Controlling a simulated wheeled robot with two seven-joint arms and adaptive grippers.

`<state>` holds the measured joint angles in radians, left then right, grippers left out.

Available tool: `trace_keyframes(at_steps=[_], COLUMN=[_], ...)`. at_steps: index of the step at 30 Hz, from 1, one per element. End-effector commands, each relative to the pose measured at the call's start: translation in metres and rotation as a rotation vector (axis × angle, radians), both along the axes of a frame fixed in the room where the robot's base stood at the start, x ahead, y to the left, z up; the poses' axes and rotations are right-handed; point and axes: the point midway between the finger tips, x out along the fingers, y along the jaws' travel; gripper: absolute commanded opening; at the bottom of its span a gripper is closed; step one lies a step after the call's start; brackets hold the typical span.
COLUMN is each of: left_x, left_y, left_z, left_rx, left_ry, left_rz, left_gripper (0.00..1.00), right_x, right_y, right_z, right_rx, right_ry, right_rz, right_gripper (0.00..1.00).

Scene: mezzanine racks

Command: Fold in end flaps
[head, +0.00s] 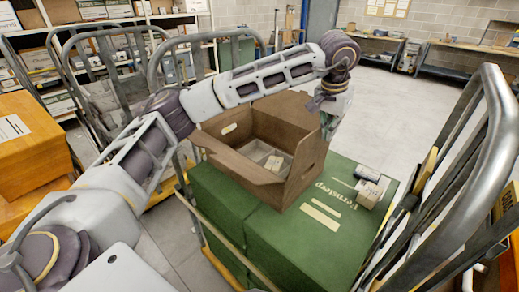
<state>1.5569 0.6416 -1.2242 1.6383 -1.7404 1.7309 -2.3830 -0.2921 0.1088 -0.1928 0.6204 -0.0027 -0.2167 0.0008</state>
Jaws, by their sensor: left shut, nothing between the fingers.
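A brown open-topped cardboard box (284,184) stands on green boxes in the middle of the head view. A flap (218,146) leans outward at its left end. Its right end panel (309,160) stands up, and whether a flap there is folded I cannot tell. A small pale item (273,162) lies inside the box. My left arm reaches across above the box, hiding part of its far side. My left gripper (328,106) points down at the box's far right corner, shut and empty; whether it touches the cardboard I cannot tell. My right gripper is out of view.
Green boxes (310,245) form the top of the load on a cart. Small items (369,186) lie at its right. Metal cart rails (480,130) rise on the right. Orange boxes (28,146) stand at the left. Open floor (400,105) lies behind.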

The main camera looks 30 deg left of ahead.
Motion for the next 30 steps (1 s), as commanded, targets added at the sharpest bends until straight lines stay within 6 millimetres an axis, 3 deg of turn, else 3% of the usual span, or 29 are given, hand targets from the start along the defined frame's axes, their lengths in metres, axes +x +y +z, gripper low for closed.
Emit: trace_keyframes(at_steps=[7,30], left_x=[0.002,0.007], left_y=[0.01,0.037], left_z=[0.0,0.0], left_rx=[0.0,0.0], left_ry=[0.0,0.0], left_rz=[0.001,0.001], left_gripper=[0.0,0.0], right_x=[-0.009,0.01], right_y=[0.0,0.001], right_z=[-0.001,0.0], right_rx=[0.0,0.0], right_ry=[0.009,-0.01], right_rz=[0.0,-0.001], right_gripper=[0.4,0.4])
